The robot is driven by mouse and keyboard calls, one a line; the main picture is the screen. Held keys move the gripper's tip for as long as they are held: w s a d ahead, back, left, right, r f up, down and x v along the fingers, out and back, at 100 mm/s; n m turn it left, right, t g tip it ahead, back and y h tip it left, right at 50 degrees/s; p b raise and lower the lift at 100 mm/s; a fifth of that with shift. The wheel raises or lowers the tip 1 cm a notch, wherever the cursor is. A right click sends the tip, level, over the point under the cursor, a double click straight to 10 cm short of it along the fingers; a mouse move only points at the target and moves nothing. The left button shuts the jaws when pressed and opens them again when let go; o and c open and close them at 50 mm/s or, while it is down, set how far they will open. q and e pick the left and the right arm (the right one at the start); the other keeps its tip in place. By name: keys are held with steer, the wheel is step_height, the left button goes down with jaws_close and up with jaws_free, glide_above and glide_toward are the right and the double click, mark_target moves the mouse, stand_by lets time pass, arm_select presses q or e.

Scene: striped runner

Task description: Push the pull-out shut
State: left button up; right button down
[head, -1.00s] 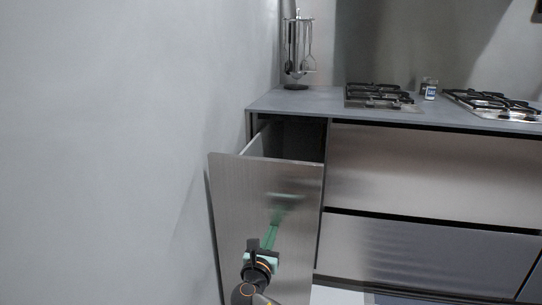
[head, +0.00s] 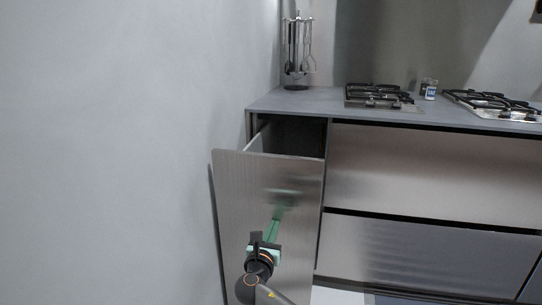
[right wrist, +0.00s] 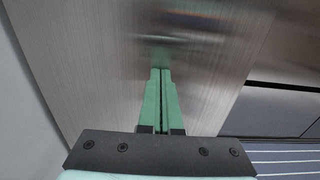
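The pull-out (head: 240,195) is a tall cabinet unit with a brushed-metal front at the left end of the counter. It stands partly open, with its front out from the cabinet and a dark gap behind its top edge. My right gripper (head: 277,214) is in front of it, green fingers pointing at the metal. In the right wrist view the fingers (right wrist: 161,75) are together with nothing between them, and their tips appear to meet the front (right wrist: 90,60). The front mirrors them faintly. My left gripper is not in view.
A grey wall (head: 100,150) runs close along the pull-out's left side. Shut metal drawers (head: 430,180) are to the right. On the counter (head: 290,102) are a utensil rack (head: 297,50), gas burners (head: 380,97) and small jars (head: 430,90). A striped runner (right wrist: 285,158) lies on the floor.

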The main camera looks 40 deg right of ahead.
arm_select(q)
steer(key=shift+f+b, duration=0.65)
arm_select(e)
steer(key=shift+x, duration=2.1)
arm_select(q)
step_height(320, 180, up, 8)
steer(key=p, duration=0.8)
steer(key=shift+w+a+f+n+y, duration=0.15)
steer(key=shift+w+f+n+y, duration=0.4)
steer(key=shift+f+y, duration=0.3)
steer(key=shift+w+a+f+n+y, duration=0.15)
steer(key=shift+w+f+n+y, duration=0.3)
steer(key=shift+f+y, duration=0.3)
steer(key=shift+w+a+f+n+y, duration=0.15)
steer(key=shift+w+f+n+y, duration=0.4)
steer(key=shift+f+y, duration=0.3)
arm_select(e)
steer(key=v, duration=1.3)
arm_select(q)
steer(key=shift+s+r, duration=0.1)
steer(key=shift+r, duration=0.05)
arm_select(e)
steer(key=shift+r, duration=0.1)
